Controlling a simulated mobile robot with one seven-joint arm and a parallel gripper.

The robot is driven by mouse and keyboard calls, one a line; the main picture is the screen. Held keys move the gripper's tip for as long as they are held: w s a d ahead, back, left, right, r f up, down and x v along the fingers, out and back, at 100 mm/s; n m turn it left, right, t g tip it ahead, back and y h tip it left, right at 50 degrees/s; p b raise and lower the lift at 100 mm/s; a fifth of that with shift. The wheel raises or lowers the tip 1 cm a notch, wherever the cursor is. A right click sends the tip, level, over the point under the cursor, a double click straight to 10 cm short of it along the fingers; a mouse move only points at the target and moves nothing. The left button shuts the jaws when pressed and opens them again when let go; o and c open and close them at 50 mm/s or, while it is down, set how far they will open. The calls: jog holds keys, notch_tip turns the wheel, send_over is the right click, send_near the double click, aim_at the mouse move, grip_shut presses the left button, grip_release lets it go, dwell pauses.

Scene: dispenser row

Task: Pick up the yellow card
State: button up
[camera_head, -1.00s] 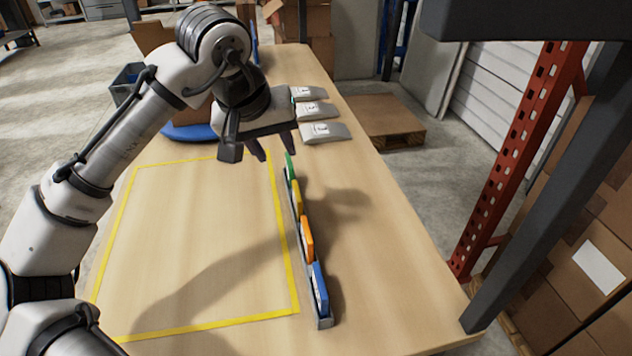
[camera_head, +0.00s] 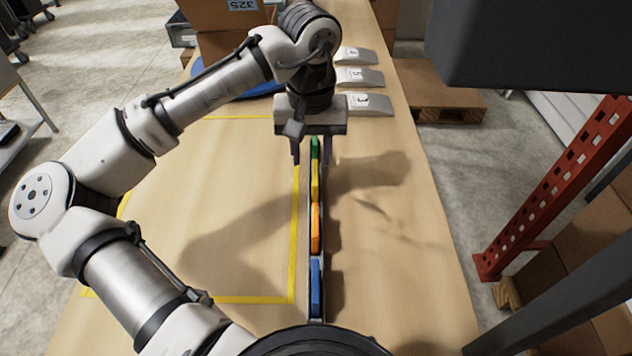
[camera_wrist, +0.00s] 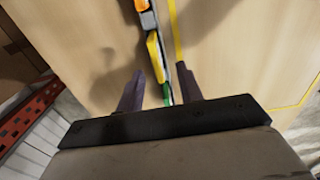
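The yellow card (camera_head: 314,179) stands on edge in a narrow grey rack (camera_head: 301,262), between a green card (camera_head: 315,148) behind it and an orange card (camera_head: 315,229) in front. A blue card (camera_head: 315,289) stands nearest. My gripper (camera_head: 312,158) is open above the far end of the row, with its fingers on either side of the line of cards around the green card. In the wrist view the yellow card (camera_wrist: 154,55) lies just beyond my open fingertips (camera_wrist: 160,85). The green card (camera_wrist: 167,93) shows between the fingers. Nothing is held.
A yellow taped outline (camera_head: 230,300) marks the table left of the rack. Several grey numbered wedges (camera_head: 369,104) stand at the back right. The table (camera_head: 400,270) right of the rack is clear. A red rack post (camera_head: 560,190) stands off the table's right side.

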aim_at(315, 171)
jog(key=shift+w+d+f+p, duration=0.15)
jog(key=shift+f+p, duration=0.1)
jog(key=shift+f, duration=1.65)
jog(key=shift+w+d+f+p, duration=0.15)
jog(key=shift+f+p, duration=0.1)
jog(key=shift+f, duration=1.6)
jog(key=shift+s, duration=0.1)
grip_shut()
